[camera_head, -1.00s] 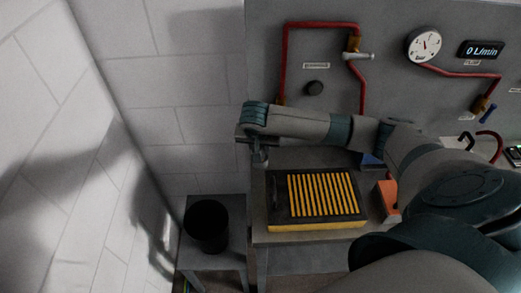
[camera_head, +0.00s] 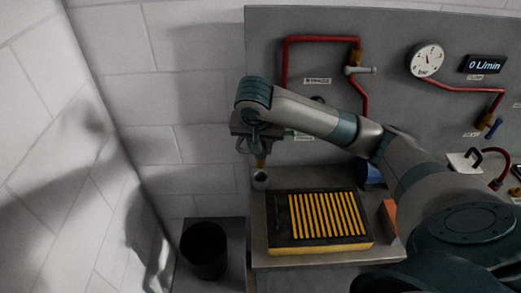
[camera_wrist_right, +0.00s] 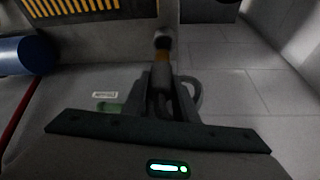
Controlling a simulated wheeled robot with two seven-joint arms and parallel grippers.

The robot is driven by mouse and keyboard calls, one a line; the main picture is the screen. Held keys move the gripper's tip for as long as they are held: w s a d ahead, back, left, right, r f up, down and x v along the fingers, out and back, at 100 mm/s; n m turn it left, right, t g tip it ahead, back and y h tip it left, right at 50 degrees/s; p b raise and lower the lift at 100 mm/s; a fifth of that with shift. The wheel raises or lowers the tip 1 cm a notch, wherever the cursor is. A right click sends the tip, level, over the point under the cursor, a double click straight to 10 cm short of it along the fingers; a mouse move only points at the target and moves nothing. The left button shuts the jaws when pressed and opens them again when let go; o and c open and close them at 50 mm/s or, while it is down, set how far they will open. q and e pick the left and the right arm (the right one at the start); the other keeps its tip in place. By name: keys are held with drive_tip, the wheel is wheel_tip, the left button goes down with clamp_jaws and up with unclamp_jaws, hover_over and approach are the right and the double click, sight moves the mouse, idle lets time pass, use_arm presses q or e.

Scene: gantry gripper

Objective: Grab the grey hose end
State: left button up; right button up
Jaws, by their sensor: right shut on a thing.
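The grey hose end (camera_head: 260,179), with a brass-coloured collar above it, hangs below my right gripper (camera_head: 256,143) in the head view. It also shows in the right wrist view (camera_wrist_right: 162,42), pointing away from the jaws. My right gripper (camera_wrist_right: 163,92) is shut on it and holds it over the back left corner of the workbench. A thin dark loop shows beside the fingers. The rest of the hose cannot be made out. My left gripper is not in view.
A black tray with yellow slats (camera_head: 280,240) lies on the workbench (camera_head: 300,262). A black bin (camera_head: 205,250) stands on a lower stand at left. Behind is a grey panel with red pipes (camera_head: 286,60) and a gauge (camera_head: 427,60). A blue cylinder (camera_wrist_right: 25,55) shows in the wrist view.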

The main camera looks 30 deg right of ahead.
drive_tip(key=s+a+p, duration=0.1)
drive_tip(key=s+a, duration=0.3)
drive_tip(key=s, duration=0.3)
drive_tip(key=s+a+p, duration=0.2)
drive_tip(key=s+a, duration=0.3)
drive_tip(key=s, duration=0.3)
drive_tip(key=shift+p, duration=0.3)
